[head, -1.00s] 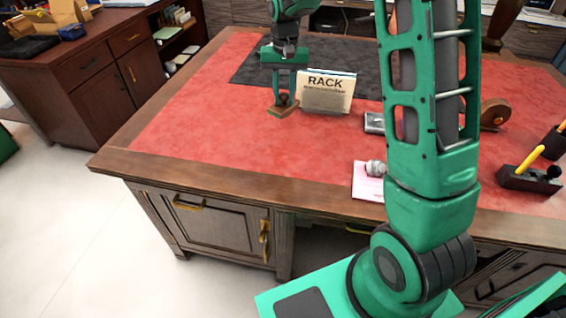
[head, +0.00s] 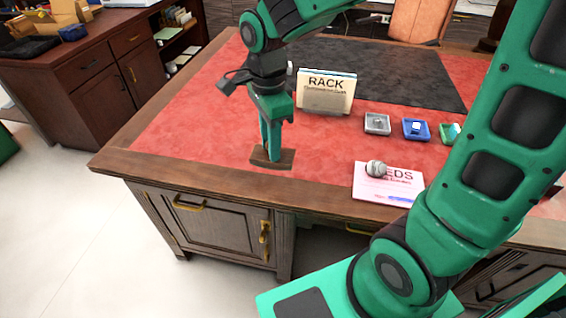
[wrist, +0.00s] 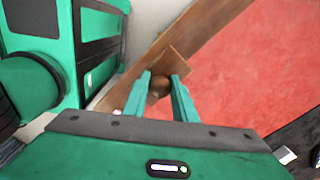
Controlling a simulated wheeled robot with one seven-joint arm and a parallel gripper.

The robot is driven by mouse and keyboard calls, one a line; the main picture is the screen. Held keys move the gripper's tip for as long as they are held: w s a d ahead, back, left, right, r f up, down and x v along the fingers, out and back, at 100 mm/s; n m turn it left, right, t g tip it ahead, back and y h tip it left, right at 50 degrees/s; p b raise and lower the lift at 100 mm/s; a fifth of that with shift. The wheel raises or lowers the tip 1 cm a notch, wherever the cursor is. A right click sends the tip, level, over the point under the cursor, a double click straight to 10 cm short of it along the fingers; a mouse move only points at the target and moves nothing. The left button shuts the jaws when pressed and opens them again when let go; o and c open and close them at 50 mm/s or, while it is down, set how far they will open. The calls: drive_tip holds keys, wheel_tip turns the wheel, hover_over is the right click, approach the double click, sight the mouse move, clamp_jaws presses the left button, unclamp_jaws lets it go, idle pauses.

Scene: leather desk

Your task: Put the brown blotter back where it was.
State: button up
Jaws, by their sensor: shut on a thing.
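The brown blotter (head: 287,159) is a small wooden block with a round knob on top. It is at the front left of the red leather desk top (head: 200,125), close to the wooden border. My gripper (head: 271,150) points down and is shut on the blotter's knob. In the wrist view the two fingers (wrist: 160,82) sit on either side of the round knob, with the flat block of the blotter (wrist: 179,62) beyond it. I cannot tell whether the blotter touches the desk or hangs just above it.
A rack of cards (head: 326,92) stands behind and right of my gripper, before a dark mat (head: 390,70). Small grey (head: 377,124) and blue (head: 416,129) trays stand to the right. A pink paper (head: 375,190) bears a round grey object (head: 376,168). Red leather left of the rack is clear.

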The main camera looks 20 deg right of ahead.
drive_tip(key=shift+d+f, duration=0.15)
drive_tip(key=shift+w+d+f, duration=1.25)
drive_tip(key=shift+w+f, duration=0.1)
drive_tip(key=shift+f, duration=0.45)
drive_tip(key=shift+w+d+f, duration=1.3)
drive_tip(key=shift+w+f, duration=0.1)
drive_tip(key=shift+f, duration=0.35)
drive_tip(key=shift+w+d+f, duration=1.25)
drive_tip(key=shift+w+f, duration=0.1)
drive_tip(key=shift+f, duration=0.45)
drive_tip(key=o, duration=1)
drive_tip(key=shift+f, duration=0.15)
wheel_tip(320, 180, up, 12)
drive_tip(key=shift+r, duration=0.15)
